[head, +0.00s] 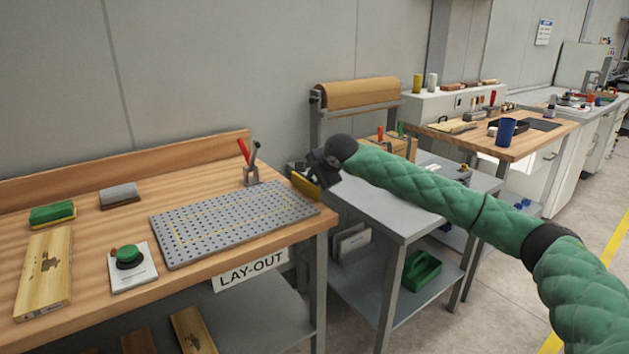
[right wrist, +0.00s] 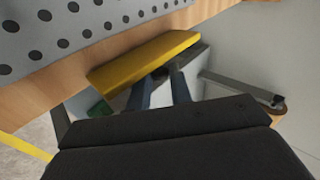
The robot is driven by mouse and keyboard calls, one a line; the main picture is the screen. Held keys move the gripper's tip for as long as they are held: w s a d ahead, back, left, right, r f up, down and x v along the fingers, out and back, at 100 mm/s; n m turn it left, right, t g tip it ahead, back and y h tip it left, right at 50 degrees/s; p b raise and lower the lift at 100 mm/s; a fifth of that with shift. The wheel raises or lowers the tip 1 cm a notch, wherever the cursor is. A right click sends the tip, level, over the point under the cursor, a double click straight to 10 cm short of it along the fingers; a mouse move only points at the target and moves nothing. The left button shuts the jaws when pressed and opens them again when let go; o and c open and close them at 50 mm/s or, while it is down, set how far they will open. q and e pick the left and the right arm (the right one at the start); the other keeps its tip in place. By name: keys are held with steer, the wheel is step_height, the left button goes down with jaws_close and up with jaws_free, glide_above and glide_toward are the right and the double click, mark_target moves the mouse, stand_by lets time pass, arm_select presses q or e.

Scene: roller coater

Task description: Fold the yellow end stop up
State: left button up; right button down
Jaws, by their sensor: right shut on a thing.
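The yellow end stop (head: 305,185) is at the right end of the perforated grey plate (head: 215,226) on the lay-out bench. My right gripper (head: 322,176) is at the stop, its arm reaching in from the right. In the right wrist view the yellow end stop (right wrist: 145,60) is a long flat bar beside the bench's wooden edge, and the dark fingers of my right gripper (right wrist: 160,88) meet its lower side. The right gripper is shut on the stop. The exact contact is partly hidden. My left gripper is in neither view.
A red-handled toggle clamp (head: 249,163) stands at the plate's back right. A green button (head: 129,257) on a white base, a wooden board (head: 45,272), a green sponge block (head: 52,213) and a grey block (head: 120,194) lie on the bench. A grey cart (head: 385,205) stands to the right.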

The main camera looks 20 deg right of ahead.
steer(key=c, duration=1.3)
jaws_free()
steer(key=shift+a, duration=0.1)
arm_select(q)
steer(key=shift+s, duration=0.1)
arm_select(e)
steer(key=shift+o, duration=0.2)
steer(key=shift+s+r, duration=0.3)
steer(key=shift+r, duration=0.05)
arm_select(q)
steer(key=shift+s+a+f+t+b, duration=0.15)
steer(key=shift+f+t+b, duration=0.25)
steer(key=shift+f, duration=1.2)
arm_select(e)
steer(key=v, duration=0.6)
steer(key=shift+s+r, duration=0.25)
steer(key=shift+s, duration=0.05)
